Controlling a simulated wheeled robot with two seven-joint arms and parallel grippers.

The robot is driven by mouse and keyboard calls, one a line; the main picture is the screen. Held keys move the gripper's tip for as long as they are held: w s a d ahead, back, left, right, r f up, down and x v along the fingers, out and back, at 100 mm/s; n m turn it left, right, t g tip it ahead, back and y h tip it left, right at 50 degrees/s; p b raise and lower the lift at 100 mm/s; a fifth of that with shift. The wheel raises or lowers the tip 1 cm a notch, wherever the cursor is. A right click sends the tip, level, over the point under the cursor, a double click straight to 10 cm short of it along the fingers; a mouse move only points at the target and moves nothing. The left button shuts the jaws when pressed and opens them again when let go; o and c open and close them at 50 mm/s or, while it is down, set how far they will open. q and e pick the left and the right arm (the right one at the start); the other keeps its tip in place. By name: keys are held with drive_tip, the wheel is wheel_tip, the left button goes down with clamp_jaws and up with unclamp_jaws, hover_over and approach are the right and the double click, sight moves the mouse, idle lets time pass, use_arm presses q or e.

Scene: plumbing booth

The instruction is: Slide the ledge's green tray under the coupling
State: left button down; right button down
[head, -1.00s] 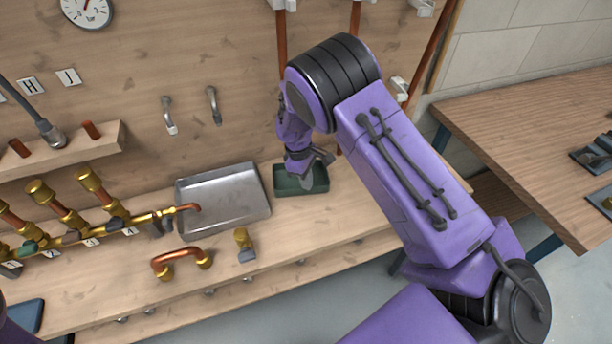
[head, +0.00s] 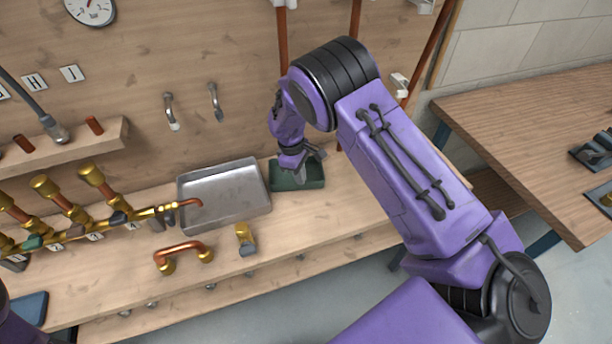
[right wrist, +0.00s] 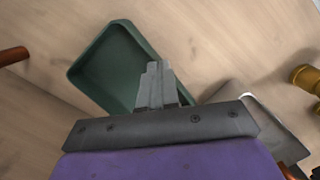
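The green tray (head: 315,182) is a small, dark, open box on the wooden ledge, just right of the metal pan. It also shows in the right wrist view (right wrist: 92,72). My right gripper (head: 301,178) points down at the tray, its fingers reaching over its inside. In the wrist view its fingers (right wrist: 156,68) are together, close to the wall on the metal pan's side; contact is hard to tell. Brass couplings (head: 91,176) stand on the pipe run at left; I cannot tell which is the task's one. My left gripper is out of view.
The metal pan (head: 232,208) lies left of the green tray, under a copper pipe end (head: 190,202). A brass fitting (head: 245,238) and a copper bend (head: 183,250) lie in front. The ledge right of the tray is clear.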

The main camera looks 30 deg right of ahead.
drive_tip(key=shift+w+r+p, duration=0.2)
drive_tip(key=shift+r+p, duration=0.2)
drive_tip(key=shift+r, duration=0.15)
drive_tip(key=shift+w+f, duration=0.2)
drive_tip(key=shift+f, duration=0.05)
drive_tip(key=shift+r, duration=0.15)
drive_tip(key=w+a+b, duration=0.3)
drive_tip(key=shift+w+f, duration=0.3)
drive_tip(key=shift+w, duration=0.1)
drive_tip(key=w+a, duration=0.1)
drive_tip(key=w+a+b, duration=0.1)
drive_tip(key=w, duration=0.1)
drive_tip(key=w+a+b, duration=0.1)
drive_tip(key=shift+w, duration=0.4)
drive_tip(key=shift+w+a+r, duration=0.1)
drive_tip(key=shift+w+a, duration=0.1)
drive_tip(key=shift+w, duration=0.1)
drive_tip(key=shift+w+a+r, duration=0.1)
drive_tip(key=shift+a+r, duration=0.1)
drive_tip(key=shift+r, duration=0.1)
drive_tip(key=shift+f, duration=0.15)
